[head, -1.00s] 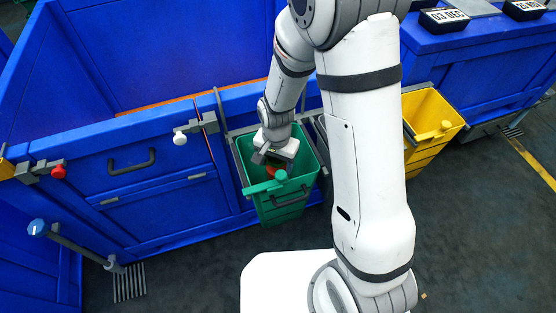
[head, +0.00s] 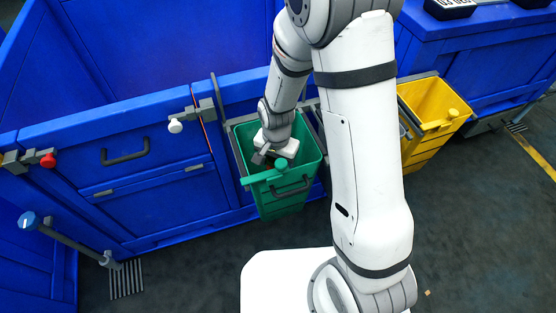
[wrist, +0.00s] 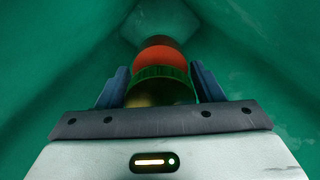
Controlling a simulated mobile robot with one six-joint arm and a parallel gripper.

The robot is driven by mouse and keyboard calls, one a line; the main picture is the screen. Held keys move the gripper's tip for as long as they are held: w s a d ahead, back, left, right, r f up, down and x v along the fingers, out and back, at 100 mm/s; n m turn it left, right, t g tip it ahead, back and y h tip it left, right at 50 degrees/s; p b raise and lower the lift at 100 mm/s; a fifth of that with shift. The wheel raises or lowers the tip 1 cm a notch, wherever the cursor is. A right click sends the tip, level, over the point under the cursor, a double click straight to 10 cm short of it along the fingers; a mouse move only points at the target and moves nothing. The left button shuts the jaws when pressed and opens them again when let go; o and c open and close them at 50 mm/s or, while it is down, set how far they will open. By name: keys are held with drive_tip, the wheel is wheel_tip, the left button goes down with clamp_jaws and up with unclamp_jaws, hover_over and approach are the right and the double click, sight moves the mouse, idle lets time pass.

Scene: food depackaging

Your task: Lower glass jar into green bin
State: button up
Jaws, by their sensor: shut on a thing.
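The green bin (head: 283,208) hangs at the blue bench front, centre of the head view. My gripper (head: 264,157) is down inside its opening. In the wrist view my gripper (wrist: 155,88) is shut on the glass jar (wrist: 162,73), with a dark finger on each side. The jar shows a greenish ring, a red-orange band beyond it and a dark part at the far end.
A yellow bin (head: 428,145) stands to the right, past my arm. Blue bench panels (head: 150,200) with a handle lie to the left. A green bar with a knob (head: 281,165) crosses the bin's front rim.

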wheel_tip(320, 180, down, 11)
drive_tip(key=b, duration=0.8)
drive_tip(key=shift+b, duration=0.3)
idle(0.7)
drive_tip(key=shift+f+b, duration=1.95)
drive_tip(key=shift+f, duration=0.55)
idle(1.4)
drive_tip(key=o, duration=1.3)
drive_tip(key=shift+c, duration=0.2)
drive_tip(key=shift+r, duration=0.1)
wheel_tip(320, 180, up, 8)
drive_tip(key=p, duration=0.2)
